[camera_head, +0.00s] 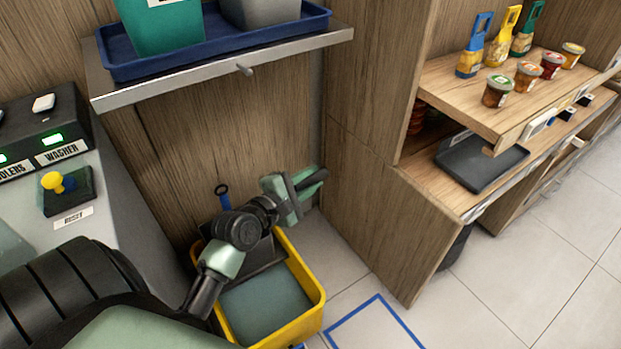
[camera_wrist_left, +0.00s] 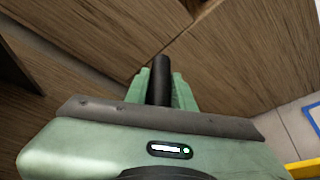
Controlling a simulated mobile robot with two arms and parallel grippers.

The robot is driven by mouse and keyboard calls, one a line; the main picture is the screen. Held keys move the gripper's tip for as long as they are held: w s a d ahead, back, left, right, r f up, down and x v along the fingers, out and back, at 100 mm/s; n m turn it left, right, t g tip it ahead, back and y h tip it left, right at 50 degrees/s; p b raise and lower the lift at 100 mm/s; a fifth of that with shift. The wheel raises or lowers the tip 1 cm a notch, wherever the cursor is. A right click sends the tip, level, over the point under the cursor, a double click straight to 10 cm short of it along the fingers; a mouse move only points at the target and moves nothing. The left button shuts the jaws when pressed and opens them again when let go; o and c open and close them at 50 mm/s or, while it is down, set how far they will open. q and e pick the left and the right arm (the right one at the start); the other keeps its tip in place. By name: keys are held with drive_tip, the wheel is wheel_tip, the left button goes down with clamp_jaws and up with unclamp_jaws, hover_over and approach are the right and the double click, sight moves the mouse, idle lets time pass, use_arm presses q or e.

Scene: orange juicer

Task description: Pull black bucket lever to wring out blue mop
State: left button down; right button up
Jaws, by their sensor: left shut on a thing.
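The yellow mop bucket (camera_head: 314,287) stands on the floor in the corner below the steel shelf, with grey-green water (camera_head: 265,304) in it. My left gripper (camera_head: 312,185) is above the bucket's back right side, near the wooden panel. It is shut on the black lever (camera_wrist_left: 160,80), whose dark end stands up between the fingers in the left wrist view. My left arm hides part of the bucket and its wringer. The mop head is not clearly seen. My right gripper is not in view.
A steel shelf (camera_head: 220,65) with a blue tray overhangs the bucket. A grey washer panel (camera_head: 70,165) stands at left. A wooden shelf unit (camera_head: 370,190) with jars and bottles stands close at right. Tiled floor with a blue outlined square (camera_head: 375,325) is clear in front.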

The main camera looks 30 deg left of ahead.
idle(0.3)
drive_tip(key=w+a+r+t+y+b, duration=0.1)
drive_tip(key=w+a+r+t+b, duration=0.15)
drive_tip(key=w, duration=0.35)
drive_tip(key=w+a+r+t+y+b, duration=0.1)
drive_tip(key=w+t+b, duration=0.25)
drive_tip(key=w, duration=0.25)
use_arm(q)
drive_tip(key=s+d+f+m+t+y+b, duration=0.1)
drive_tip(key=s+d+f+m, duration=0.4)
drive_tip(key=d+f, duration=0.7)
drive_tip(key=shift+d+f+m+t+b, duration=0.2)
drive_tip(key=shift+f+m+t+b, duration=0.2)
drive_tip(key=shift+f+t+b, duration=0.75)
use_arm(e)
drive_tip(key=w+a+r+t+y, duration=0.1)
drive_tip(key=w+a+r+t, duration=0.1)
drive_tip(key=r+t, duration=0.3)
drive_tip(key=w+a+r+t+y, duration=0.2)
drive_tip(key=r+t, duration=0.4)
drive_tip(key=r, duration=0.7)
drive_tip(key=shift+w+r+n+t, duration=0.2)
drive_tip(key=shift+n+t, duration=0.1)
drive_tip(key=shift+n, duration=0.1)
